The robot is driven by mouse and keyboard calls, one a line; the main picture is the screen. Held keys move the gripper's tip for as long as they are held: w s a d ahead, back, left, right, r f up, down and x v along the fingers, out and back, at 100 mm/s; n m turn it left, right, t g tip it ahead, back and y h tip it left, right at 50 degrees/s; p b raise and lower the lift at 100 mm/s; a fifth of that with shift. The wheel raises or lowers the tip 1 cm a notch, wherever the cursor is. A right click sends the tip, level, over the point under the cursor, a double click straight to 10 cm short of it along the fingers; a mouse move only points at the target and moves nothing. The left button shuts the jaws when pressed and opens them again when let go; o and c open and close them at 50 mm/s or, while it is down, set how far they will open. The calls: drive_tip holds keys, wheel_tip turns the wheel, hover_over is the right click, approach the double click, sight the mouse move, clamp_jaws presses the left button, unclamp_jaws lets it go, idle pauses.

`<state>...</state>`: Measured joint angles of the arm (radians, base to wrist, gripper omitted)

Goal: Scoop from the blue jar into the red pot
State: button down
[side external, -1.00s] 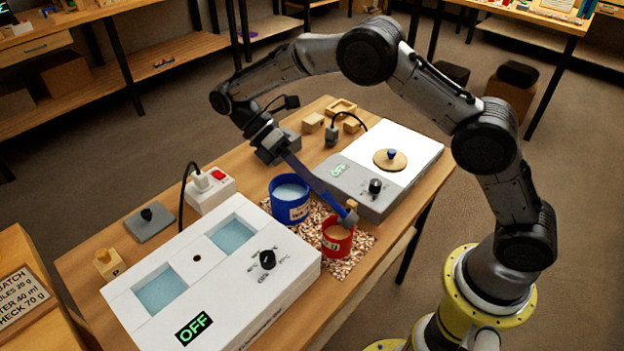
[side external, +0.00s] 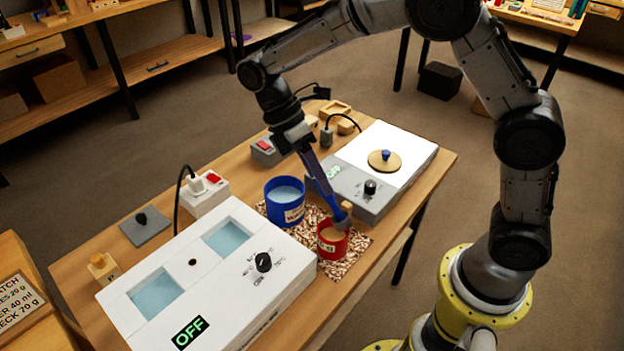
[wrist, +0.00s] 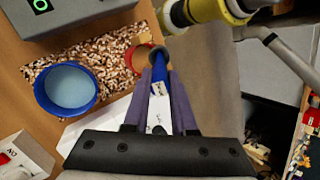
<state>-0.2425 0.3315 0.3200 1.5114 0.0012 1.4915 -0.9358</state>
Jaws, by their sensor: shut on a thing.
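My gripper (side external: 318,172) is shut on a long blue scoop (wrist: 159,89), which shows between the dark fingers in the wrist view. The scoop slants down to the right in the side view, its grey head (side external: 342,220) at the back right rim of the red pot (side external: 331,246). I cannot tell whether the head touches the pot or holds anything. The red pot has tan contents and is partly hidden by the fingers in the wrist view (wrist: 141,62). The blue jar (side external: 284,213) stands upright behind left of it, holding pale blue material; it also shows in the wrist view (wrist: 93,92).
Both vessels stand on a speckled brown mat (side external: 355,245). A white two-well unit reading OFF (side external: 215,290) lies in front left. A grey-and-white device (side external: 355,190) with a round wooden lid (side external: 385,165) stands close behind right. A switch box (side external: 206,193) is at left.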

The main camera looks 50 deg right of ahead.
drive_tip(key=shift+s+d+r+t+y, duration=0.2)
drive_tip(key=shift+s+r+t+y, duration=0.1)
drive_tip(key=shift+s+t, duration=0.5)
drive_tip(key=shift+s+d+r+t+y, duration=0.15)
drive_tip(key=shift+s+r+t, duration=0.15)
drive_tip(key=shift+s+t, duration=0.5)
drive_tip(key=shift+s+d+r+t+y, duration=0.25)
drive_tip(key=shift+s+t, duration=0.35)
drive_tip(key=shift+t, duration=0.4)
drive_tip(key=shift+r, duration=1.85)
